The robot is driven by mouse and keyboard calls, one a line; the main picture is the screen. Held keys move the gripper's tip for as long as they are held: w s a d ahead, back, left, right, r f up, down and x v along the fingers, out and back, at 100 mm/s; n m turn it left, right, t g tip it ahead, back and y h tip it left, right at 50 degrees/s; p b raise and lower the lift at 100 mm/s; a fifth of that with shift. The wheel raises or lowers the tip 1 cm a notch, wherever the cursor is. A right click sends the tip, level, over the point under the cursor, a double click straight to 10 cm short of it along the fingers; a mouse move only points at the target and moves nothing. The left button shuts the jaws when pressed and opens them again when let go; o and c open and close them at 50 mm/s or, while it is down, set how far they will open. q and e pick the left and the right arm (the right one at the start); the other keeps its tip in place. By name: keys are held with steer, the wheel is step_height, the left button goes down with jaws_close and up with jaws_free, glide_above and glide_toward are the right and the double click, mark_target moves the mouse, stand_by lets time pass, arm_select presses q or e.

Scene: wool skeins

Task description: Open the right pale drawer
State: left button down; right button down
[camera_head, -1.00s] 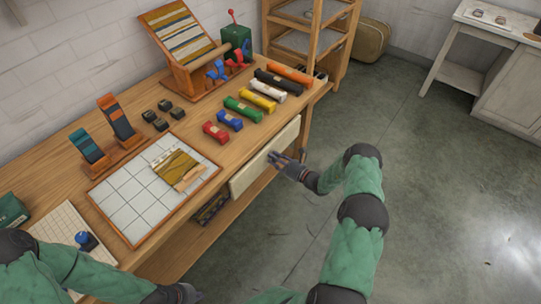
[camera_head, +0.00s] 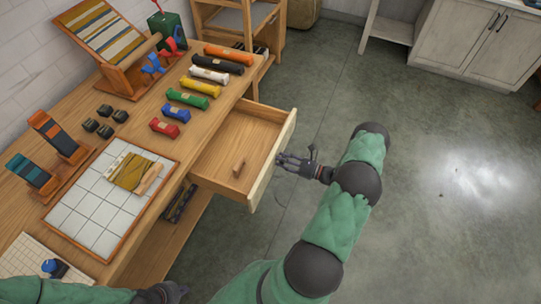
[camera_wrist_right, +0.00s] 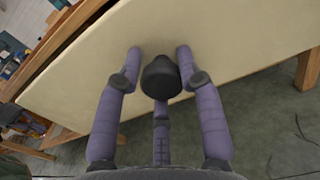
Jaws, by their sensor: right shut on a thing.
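The right pale drawer (camera_head: 273,160) stands pulled out from the workbench in the head view. The drawer's cream front also fills much of the right wrist view (camera_wrist_right: 225,45). My right gripper (camera_head: 284,160) is at the outer face of that front. In the right wrist view its fingers (camera_wrist_right: 160,75) are closed around a dark round knob (camera_wrist_right: 160,78) on the front. My left gripper (camera_head: 165,293) is low at the bottom edge of the head view, away from the drawer; its fingers are too unclear to read.
Several wool skeins (camera_head: 194,86) lie in a row on the workbench (camera_head: 150,122), behind the drawer. A white tiled board (camera_head: 95,215) with a small weaving lies left of it. A pale cabinet (camera_head: 465,45) stands far right. The floor right of the drawer is clear.

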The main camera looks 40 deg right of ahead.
steer(key=shift+s+d+r, duration=0.15)
steer(key=shift+s+d, duration=0.25)
steer(key=shift+s, duration=0.1)
steer(key=shift+s+d+r, duration=0.15)
steer(key=shift+s+d, duration=0.25)
steer(key=shift+s, duration=0.1)
steer(key=c, duration=0.8)
jaws_free()
steer(key=shift+a, duration=0.1)
steer(key=shift+f, duration=0.1)
steer(key=shift+s, duration=0.1)
steer(key=v, duration=1.2)
steer(key=shift+a, duration=0.1)
